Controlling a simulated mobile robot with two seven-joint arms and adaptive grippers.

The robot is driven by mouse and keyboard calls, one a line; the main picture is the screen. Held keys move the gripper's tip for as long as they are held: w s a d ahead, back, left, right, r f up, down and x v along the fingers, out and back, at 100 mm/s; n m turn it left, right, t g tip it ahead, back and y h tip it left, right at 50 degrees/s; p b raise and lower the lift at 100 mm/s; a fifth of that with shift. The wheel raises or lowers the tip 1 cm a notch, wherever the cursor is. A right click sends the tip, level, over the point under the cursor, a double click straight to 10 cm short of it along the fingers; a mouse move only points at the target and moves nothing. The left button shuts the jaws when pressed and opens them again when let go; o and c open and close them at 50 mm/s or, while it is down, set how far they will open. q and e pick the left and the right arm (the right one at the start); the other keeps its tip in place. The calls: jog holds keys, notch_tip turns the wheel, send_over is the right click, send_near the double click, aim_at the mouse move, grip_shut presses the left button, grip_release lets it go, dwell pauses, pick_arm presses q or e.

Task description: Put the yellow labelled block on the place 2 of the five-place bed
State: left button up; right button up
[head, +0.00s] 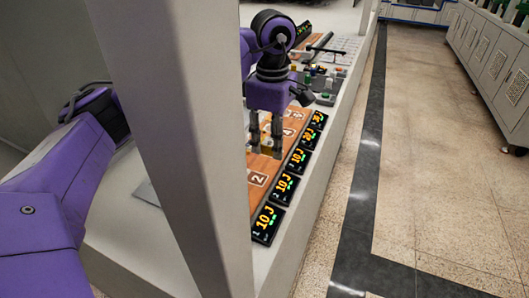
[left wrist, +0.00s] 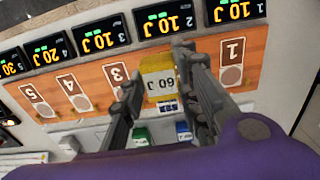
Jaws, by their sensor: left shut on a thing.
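The yellow labelled block (left wrist: 158,84), marked "60 J", is between the fingers of my left gripper (head: 265,148), which is shut on it. Part of the block also shows in the head view (head: 266,143). The five-place bed (left wrist: 258,52) is an orange-brown board with numbered round places. In the left wrist view the block is over the stretch between place 3 (left wrist: 118,76) and place 1 (left wrist: 232,58), covering place 2. In the head view the "2" label (head: 258,179) shows just in front of the gripper. I cannot tell whether the block touches the bed. My right gripper is not in view.
A row of black displays (head: 285,188) with energy readings runs along the bed's edge. A green-topped block (left wrist: 140,138) and a blue-topped block (left wrist: 184,131) are beyond the bed. A grey post (head: 190,140) hides part of the bench in the head view.

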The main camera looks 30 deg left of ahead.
pick_arm(q)
send_over(255, 178)
notch_tip(255, 178, down, 5)
jog(key=shift+w+f, duration=0.1)
jog(key=shift+f, duration=0.05)
jog(key=shift+f+p, duration=0.35)
jog(key=shift+f, duration=1.3)
jog(key=shift+f, duration=0.1)
jog(key=o, duration=1.2)
notch_tip(255, 178, up, 12)
